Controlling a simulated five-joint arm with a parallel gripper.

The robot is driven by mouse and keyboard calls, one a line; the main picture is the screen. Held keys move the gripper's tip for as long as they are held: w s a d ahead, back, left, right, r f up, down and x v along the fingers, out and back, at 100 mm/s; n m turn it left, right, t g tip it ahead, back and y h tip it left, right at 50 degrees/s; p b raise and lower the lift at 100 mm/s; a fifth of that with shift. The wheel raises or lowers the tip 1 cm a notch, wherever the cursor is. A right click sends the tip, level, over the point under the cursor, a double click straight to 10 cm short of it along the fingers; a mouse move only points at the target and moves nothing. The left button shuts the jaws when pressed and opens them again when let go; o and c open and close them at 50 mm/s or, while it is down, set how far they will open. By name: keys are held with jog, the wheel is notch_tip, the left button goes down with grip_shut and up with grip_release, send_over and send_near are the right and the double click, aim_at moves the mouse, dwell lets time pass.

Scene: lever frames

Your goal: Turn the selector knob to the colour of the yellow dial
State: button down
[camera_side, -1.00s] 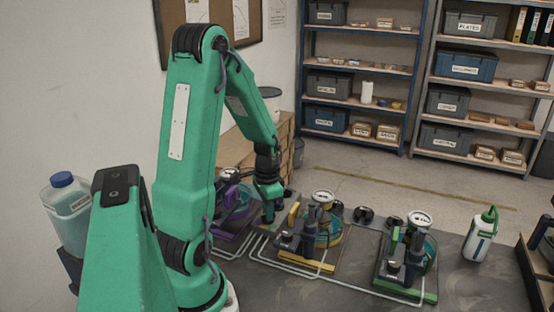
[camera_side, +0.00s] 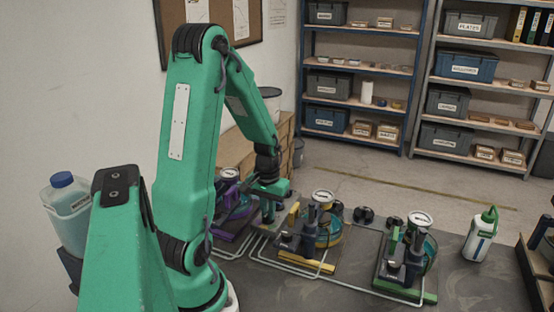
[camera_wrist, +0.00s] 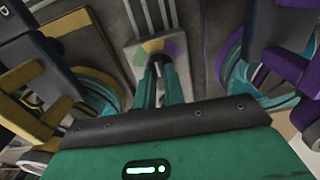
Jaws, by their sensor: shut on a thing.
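My gripper (camera_side: 268,212) is down at the selector plate between the purple and yellow stations. In the wrist view my gripper (camera_wrist: 160,80) has its two teal fingers closed on the selector knob (camera_wrist: 157,58), which is mostly hidden between them. The selector plate (camera_wrist: 130,50) is pale, with a green sector at left, a yellow one in the middle and a purple one at right. The knob's pointing direction cannot be told. The round white dial (camera_side: 322,197) of the yellow station stands upright to the right of my gripper.
The purple station (camera_side: 232,215) is left of my gripper, close to it. The yellow station's base (camera_side: 306,263) is at right, and the green station (camera_side: 415,292) farther right. A white bottle (camera_side: 481,235) stands beyond. Pale pipes run along the bench front.

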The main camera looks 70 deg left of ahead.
dwell(0.3)
jog(key=c, duration=1.5)
grip_release()
jog(key=shift+r, duration=0.2)
jog(key=shift+r, duration=3.75)
